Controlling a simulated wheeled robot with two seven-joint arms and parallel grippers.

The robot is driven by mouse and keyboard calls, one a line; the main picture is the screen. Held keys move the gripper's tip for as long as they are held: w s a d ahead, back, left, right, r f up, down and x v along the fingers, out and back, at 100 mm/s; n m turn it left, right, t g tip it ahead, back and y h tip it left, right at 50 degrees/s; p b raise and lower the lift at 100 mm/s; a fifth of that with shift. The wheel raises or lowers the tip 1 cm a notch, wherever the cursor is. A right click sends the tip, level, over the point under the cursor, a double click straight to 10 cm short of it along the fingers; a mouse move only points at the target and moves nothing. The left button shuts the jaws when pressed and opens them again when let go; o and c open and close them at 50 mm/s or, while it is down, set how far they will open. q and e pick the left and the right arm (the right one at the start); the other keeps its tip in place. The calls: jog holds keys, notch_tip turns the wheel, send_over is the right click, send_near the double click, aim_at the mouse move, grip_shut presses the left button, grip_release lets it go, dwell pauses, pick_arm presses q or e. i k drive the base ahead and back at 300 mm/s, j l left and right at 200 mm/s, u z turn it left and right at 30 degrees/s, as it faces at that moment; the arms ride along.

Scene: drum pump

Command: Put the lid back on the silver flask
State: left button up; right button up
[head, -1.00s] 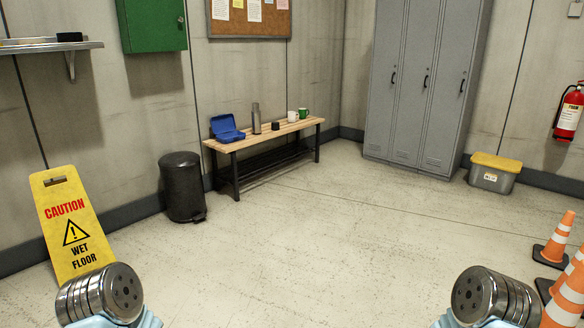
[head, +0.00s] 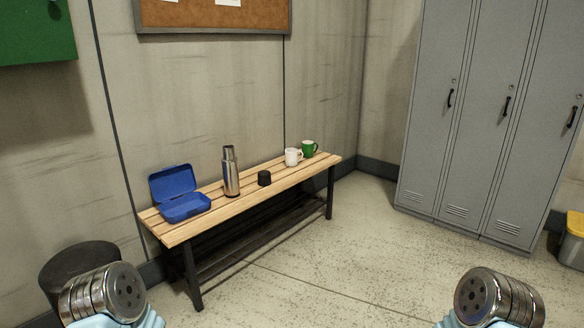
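The silver flask (head: 231,175) stands upright on the wooden bench, its narrower neck uncovered. A small black cylinder (head: 264,178), which looks like the lid, sits on the bench just right of the flask and apart from it. Both of my arms show only as metal wrist ends at the bottom of the head view, left and right. My gripper fingers are out of the picture. Both arms are well short of the bench.
The slatted bench (head: 215,215) also carries an open blue lunch box (head: 184,208), a white mug (head: 292,157) and a green mug (head: 309,149). A dark bin (head: 75,262) stands left of the bench. Grey lockers (head: 475,130) stand right. The floor before the bench is clear.

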aim_at(231, 173)
jog(key=i+z, duration=0.15)
jog(key=i, duration=0.3)
jog(key=i+j+z, duration=0.1)
jog(key=i, duration=0.35)
jog(key=i+j+z, duration=0.15)
jog(key=i, duration=0.25)
jog(key=i+j+z, duration=0.1)
jog(key=i, duration=0.35)
jog(key=i+j+z, duration=0.15)
jog(key=i+j, duration=0.15)
jog(key=i, duration=0.1)
